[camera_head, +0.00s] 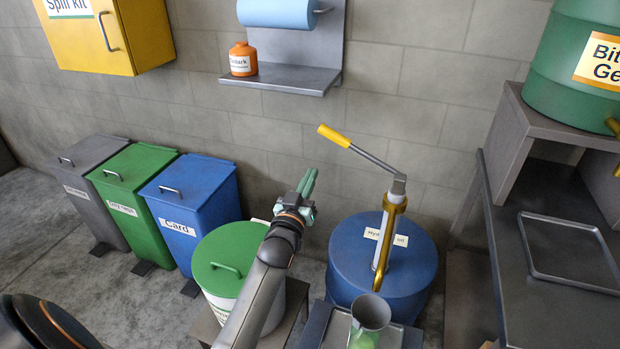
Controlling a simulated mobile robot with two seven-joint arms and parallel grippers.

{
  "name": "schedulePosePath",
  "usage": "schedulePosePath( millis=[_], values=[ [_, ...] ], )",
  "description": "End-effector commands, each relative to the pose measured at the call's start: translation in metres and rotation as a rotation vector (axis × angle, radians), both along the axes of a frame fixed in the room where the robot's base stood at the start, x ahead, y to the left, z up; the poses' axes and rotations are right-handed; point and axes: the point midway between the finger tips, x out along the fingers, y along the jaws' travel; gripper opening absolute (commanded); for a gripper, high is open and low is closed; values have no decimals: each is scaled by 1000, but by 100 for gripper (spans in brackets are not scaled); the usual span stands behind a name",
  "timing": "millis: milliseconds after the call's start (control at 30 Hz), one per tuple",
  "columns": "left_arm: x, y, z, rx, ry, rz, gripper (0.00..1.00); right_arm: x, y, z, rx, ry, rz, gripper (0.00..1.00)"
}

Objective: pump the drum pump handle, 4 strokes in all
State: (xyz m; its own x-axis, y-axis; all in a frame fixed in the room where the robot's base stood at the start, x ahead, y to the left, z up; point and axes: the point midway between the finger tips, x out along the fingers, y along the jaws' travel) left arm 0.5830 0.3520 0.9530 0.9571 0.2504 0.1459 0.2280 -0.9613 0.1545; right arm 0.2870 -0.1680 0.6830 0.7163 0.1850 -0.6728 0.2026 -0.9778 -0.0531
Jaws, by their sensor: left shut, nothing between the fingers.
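The drum pump stands upright on the blue drum (350,262), with a white and gold body (387,235). Its lever handle (365,153) slants up and to the left from the pump head and ends in a yellow grip (334,136). My left gripper (308,180) has green fingers that are shut and empty. In the picture it is below and left of the yellow grip, apart from it. A funnel-shaped grey vessel (371,312) with a green lower part stands in front of the drum. My right gripper is not in view.
A green-lidded bin (228,255) stands left of the drum, partly behind my left arm. Grey, green and blue bins (192,205) line the wall. A shelf (285,78) hangs above, with an orange bottle (243,58). A grey bench with a shallow tray (570,252) is at right.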

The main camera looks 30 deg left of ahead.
Motion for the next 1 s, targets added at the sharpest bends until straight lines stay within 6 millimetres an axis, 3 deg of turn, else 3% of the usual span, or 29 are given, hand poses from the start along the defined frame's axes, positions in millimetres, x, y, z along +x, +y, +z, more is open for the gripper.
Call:
schedulePosePath(
  millis=[133, 267, 367, 500, 633, 1000],
  values=[
    [0, 0, 0, 15, -6, -2, 0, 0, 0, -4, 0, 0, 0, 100],
    [2, 1, 6, 109, -42, -10, 0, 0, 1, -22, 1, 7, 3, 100],
    [3, 0, 16, 232, -89, -21, 0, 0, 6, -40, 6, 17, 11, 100],
    [2, -8, 34, 412, -159, -35, 0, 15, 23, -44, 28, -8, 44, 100],
    [-1, -17, 46, 543, -209, -44, 0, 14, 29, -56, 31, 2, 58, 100],
    [-5, -26, 59, 645, -246, -51, 0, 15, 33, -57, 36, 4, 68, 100]
  ],
)
